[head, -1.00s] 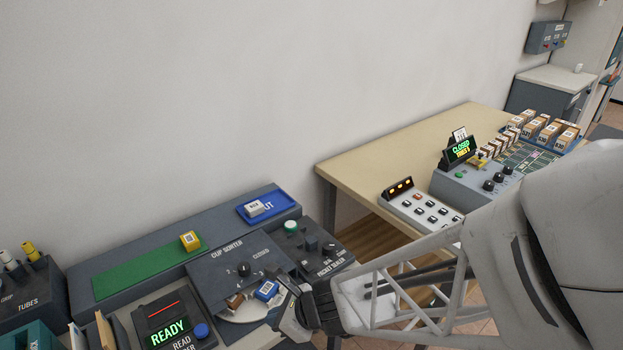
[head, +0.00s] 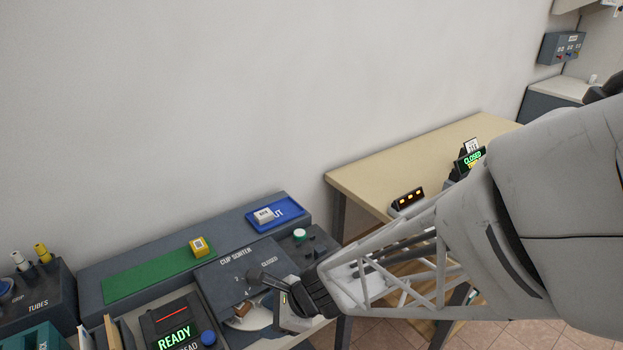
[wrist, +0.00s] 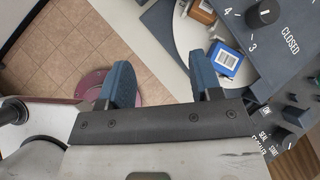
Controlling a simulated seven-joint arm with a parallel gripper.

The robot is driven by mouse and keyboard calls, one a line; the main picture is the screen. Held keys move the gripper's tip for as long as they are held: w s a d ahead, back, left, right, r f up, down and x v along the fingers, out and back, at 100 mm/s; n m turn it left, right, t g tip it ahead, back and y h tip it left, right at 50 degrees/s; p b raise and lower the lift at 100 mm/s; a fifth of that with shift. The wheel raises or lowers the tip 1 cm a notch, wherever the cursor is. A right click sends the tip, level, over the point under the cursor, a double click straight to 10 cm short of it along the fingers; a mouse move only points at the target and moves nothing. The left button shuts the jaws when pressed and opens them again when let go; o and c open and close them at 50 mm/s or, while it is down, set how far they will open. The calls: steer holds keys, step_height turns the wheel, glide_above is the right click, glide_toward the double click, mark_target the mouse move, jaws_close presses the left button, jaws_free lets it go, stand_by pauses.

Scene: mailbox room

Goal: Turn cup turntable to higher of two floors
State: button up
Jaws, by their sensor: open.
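The cup sorter (head: 228,272) is a dark panel with a dial marked with numbers and CLOSED. Its black knob (wrist: 262,12) shows at the top right of the wrist view; in the head view a finger covers it. The pale round turntable (head: 262,318) lies at the sorter's front. It carries a brown-and-white box (head: 243,309) and a blue box with a white label (wrist: 226,60). My gripper (wrist: 168,72) is open, with nothing between its fingers. In the head view it (head: 270,297) is over the sorter's front right; contact is unclear.
The reader showing READY (head: 175,327) stands left of the turntable. The pocket sealer (head: 303,243) is right of the sorter, partly behind my gripper. A blue tray (head: 290,211) and a green strip (head: 150,275) lie behind. A wooden table (head: 400,170) stands right.

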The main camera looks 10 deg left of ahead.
steer(key=w+a+r+n+h, duration=0.1)
steer(key=w+a+n+h, duration=0.1)
steer(key=n, duration=0.4)
steer(key=w+a+r+n+h, duration=0.1)
steer(key=w+a+n+h, duration=0.2)
steer(key=w+n, duration=0.4)
steer(key=w+a+r+n+h, duration=0.2)
steer(key=w+a+n+h, duration=0.1)
steer(key=n, duration=0.3)
steer(key=shift+w+a+n, duration=0.4)
steer(key=shift+w+a, duration=0.15)
steer(key=shift+w, duration=0.15)
steer(key=shift+f, duration=0.15)
steer(key=shift+f, duration=3.8)
jaws_close()
